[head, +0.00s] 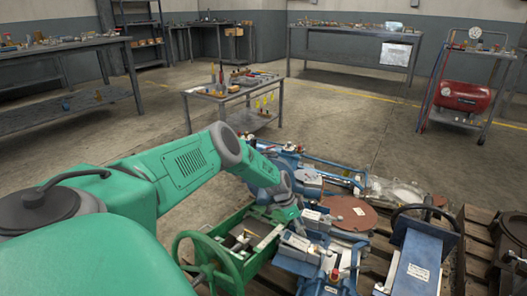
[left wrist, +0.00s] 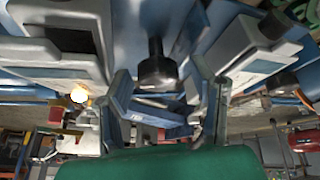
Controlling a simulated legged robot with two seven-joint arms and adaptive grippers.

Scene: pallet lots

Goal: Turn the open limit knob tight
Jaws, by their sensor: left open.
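In the left wrist view, a black cylindrical knob (left wrist: 157,72) with a narrower stem stands near the middle, among grey and blue housings. I cannot read any label that says whether it is the open limit knob. My left gripper (left wrist: 162,98) is open, with one finger on each side of the knob's line; I see no clear contact. In the head view, my left gripper (head: 292,222) is low over the blue and grey valve actuators (head: 300,245), and the arm partly hides them. A second dark knob (left wrist: 272,25) shows at the upper right of the wrist view. My right gripper is not in view.
A green handwheel (head: 207,262) and green box stand just left of the actuators. Reddish-brown discs (head: 350,213) and a blue unit (head: 418,262) with a black handwheel crowd the pallet at right. A low cart (head: 235,97) stands behind; open floor surrounds it.

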